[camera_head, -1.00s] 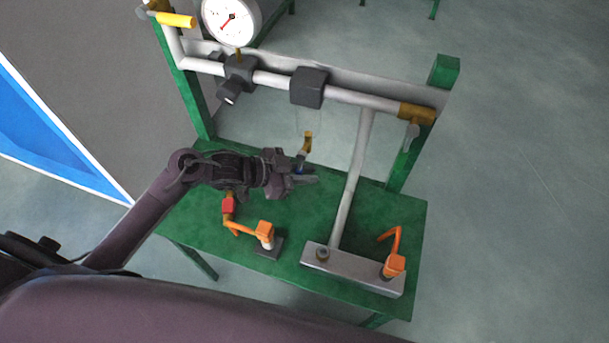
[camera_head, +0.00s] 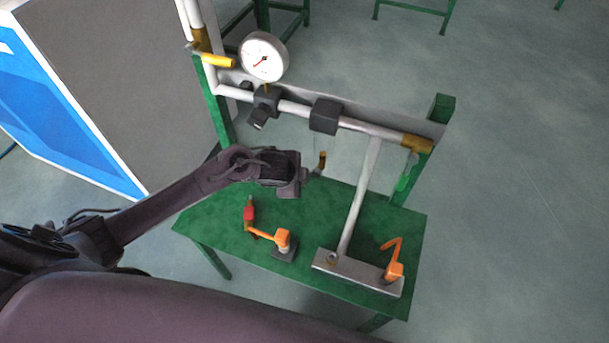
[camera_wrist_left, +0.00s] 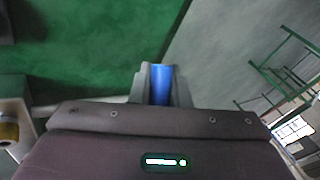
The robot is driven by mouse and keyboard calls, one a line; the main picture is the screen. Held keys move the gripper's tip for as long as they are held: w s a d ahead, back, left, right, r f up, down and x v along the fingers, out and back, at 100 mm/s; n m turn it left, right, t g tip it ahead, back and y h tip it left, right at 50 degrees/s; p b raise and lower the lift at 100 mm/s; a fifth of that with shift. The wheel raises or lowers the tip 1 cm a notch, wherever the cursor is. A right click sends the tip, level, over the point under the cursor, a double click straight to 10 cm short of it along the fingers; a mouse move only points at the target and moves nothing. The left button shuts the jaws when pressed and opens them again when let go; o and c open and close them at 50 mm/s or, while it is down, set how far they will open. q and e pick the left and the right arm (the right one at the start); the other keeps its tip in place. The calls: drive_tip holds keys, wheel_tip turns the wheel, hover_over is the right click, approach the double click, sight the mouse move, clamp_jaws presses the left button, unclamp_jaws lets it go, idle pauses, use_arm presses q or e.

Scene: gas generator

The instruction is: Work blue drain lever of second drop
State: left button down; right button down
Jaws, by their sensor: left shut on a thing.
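The blue drain lever (camera_wrist_left: 161,84) shows in the left wrist view between the two fingers of my left gripper (camera_wrist_left: 160,72), which is shut on it. In the head view my left gripper (camera_head: 306,178) is at the end of the arm from the left, above the green table, beside a small brass fitting (camera_head: 321,160) that hangs below the pipe. There the blue lever is hidden by the gripper. My right gripper is in neither view.
A white pipe (camera_head: 360,195) rises from the block.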

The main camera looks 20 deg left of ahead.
use_arm(q)
drive_tip(key=shift+a+r+m+y+b, duration=0.25)
drive_tip(key=shift+r+y, duration=0.3)
drive_tip(key=shift+y, duration=0.5)
drive_tip(key=shift+a+r+m+y+b, duration=0.2)
drive_tip(key=shift+a+r+m+y, duration=0.15)
drive_tip(key=shift+r+y, duration=0.45)
drive_tip(key=shift+a+r+m+y+b, duration=0.2)
drive_tip(key=shift+a+r+m+y, duration=0.15)
drive_tip(key=shift+y, duration=0.9)
drive_tip(key=c, duration=1.4)
unclamp_jaws()
drive_tip(key=shift+o, duration=0.2)
drive_tip(key=v, duration=0.7)
drive_tip(key=shift+s+d+r+p, duration=0.2)
drive_tip(key=shift+s+r+p, duration=0.05)
drive_tip(key=shift+p, duration=0.15)
